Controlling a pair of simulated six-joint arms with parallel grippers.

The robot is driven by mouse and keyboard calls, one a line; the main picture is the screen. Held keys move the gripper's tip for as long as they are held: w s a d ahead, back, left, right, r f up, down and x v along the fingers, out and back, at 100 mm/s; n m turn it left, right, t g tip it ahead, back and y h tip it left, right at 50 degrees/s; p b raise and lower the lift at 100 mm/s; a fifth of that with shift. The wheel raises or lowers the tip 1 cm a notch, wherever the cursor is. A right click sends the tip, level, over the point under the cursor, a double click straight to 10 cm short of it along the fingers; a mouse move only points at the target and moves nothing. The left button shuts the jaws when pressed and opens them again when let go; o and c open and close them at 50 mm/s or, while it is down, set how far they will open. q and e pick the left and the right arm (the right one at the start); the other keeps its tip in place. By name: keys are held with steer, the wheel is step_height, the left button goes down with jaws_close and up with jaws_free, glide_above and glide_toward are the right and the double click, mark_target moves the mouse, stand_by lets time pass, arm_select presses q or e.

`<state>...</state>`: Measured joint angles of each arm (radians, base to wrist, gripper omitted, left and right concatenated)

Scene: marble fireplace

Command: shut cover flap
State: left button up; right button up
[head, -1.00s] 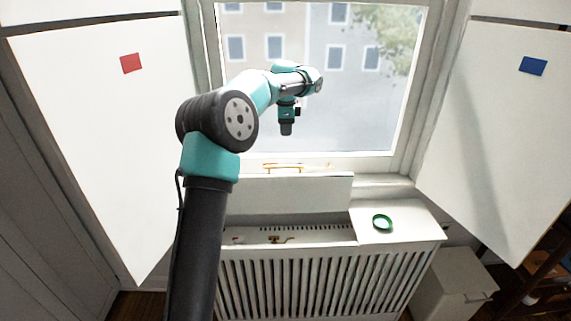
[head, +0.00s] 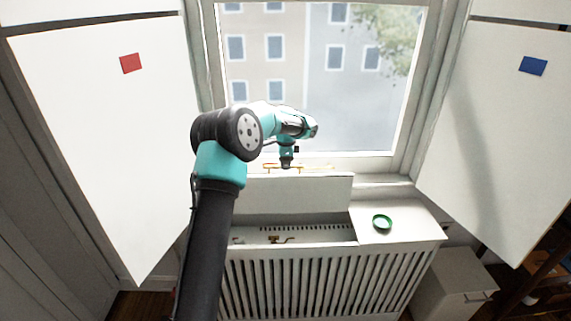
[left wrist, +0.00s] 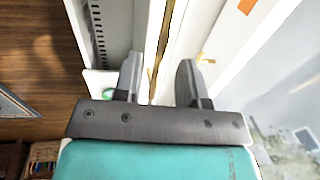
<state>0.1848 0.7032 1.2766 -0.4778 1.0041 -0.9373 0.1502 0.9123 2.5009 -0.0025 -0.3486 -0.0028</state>
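The cover flap (head: 300,194) is a white panel standing up at the back of the radiator cover (head: 408,228), below the window. The cover's opening is exposed in front of it. A thin brass bar (head: 318,167) shows at the flap's top edge; I cannot tell what it is fixed to. My left gripper (head: 287,165) points down at that edge, near the bar. In the left wrist view, its two fingers (left wrist: 158,72) are apart, with a pale edge and a brass strip showing between them. Contact cannot be told. My right gripper is not in view.
A green ring-shaped dish (head: 382,222) lies on the cover's right top. A brass valve (head: 280,240) shows inside the opening. White panels with a red patch (head: 131,63) and a blue patch (head: 533,66) flank the window. A white cabinet (head: 452,284) stands at right.

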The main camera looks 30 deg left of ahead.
arm_select(q)
steer(key=shift+a+f, duration=0.1)
steer(key=shift+f, duration=0.4)
jaws_close()
